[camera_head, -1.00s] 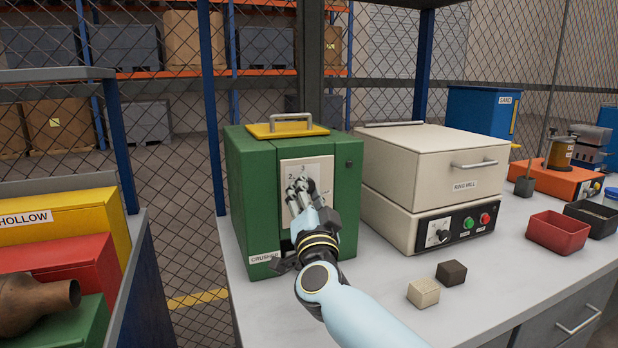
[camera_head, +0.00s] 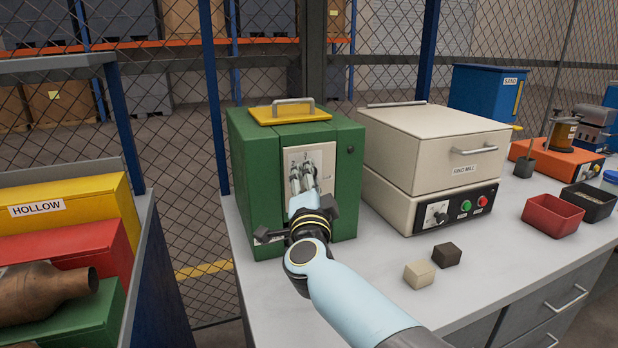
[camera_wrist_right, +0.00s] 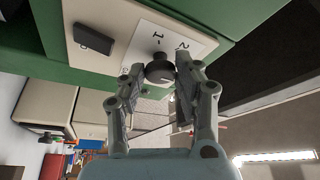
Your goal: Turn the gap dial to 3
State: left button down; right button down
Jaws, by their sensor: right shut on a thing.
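The green crusher (camera_head: 252,180) stands on the bench with a yellow, handled lid. A white dial plate (camera_head: 323,157) is on its front. My right gripper (camera_head: 304,168) reaches up to this plate and covers the dial in the head view. In the right wrist view, the dark round gap dial (camera_wrist_right: 158,70) sits between the fingertips of my right gripper (camera_wrist_right: 161,74), which is shut on it. The marks 1 and 2 show on the plate (camera_wrist_right: 140,55); a further mark is partly hidden by a finger. I cannot read the pointer surely. My left gripper is out of view.
The cream ring mill (camera_head: 430,150) stands close to the right of the crusher. Two small blocks, pale (camera_head: 419,273) and dark (camera_head: 447,254), lie on the bench in front. A red tray (camera_head: 552,216) and a black tray (camera_head: 590,203) lie further right.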

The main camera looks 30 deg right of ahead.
jog(key=c, duration=1)
grip_release()
jog(key=shift+o, duration=0.2)
jog(key=v, duration=0.7)
jog(key=shift+s+a, duration=0.2)
jog(key=shift+a, duration=0.1)
